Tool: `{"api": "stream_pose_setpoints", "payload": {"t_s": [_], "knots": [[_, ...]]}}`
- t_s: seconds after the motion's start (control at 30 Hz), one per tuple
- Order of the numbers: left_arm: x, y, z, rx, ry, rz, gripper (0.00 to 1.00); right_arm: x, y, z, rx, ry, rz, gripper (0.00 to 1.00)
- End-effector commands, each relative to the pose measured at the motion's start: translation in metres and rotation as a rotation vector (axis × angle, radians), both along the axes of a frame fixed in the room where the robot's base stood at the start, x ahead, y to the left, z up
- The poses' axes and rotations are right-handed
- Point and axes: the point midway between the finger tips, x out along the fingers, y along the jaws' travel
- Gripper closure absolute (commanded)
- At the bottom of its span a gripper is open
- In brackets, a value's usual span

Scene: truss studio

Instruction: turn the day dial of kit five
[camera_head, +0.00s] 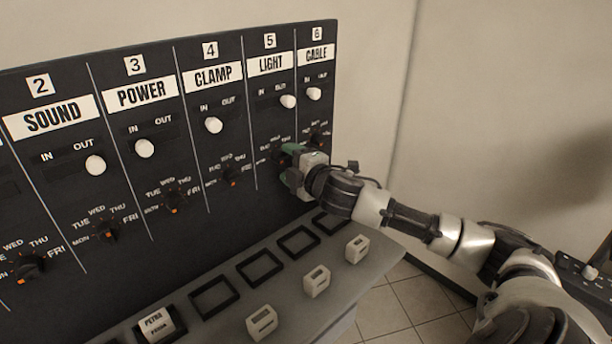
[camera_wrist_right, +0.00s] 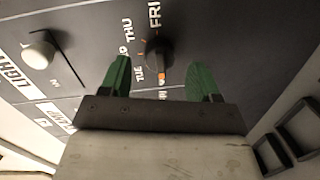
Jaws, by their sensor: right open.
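The kit five column, marked LIGHT (camera_head: 271,63), is towards the right of the black panel. Its day dial (camera_wrist_right: 158,54) is a dark knob with an orange mark, which points down in the right wrist view towards the MON end of the scale. My right gripper (camera_head: 287,163) is at this dial and partly hides it in the head view. In the right wrist view the gripper's green fingers (camera_wrist_right: 160,80) are open, one on each side of the dial's lower end, with gaps and nothing held. My left gripper is not in view.
The CABLE dial (camera_head: 318,139) is close to the right of my gripper, and the CLAMP dial (camera_head: 231,181) is to its left. The white LIGHT slider (camera_head: 288,101) is above. A ledge (camera_head: 226,322) below holds frames and several small white blocks.

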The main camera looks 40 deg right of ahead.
Motion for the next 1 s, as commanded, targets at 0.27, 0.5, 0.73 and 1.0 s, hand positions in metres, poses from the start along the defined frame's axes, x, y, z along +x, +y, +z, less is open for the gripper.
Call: {"api": "stream_pose_setpoints", "payload": {"t_s": [0.27, 0.5, 0.73, 1.0], "knots": [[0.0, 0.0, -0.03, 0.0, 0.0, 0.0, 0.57, -0.054, 0.0, -0.003, -0.007, 0.005, 0.003, 0.38], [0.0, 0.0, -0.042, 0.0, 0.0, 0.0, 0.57, -0.075, -0.002, 0.001, -0.002, 0.003, -0.002, 0.38], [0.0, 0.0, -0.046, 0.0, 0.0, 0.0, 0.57, -0.082, 0.0, 0.005, -0.002, 0.001, 0.001, 0.38], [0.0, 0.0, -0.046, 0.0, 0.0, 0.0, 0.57, -0.083, 0.0, 0.006, -0.001, 0.001, 0.001, 0.38]]}}
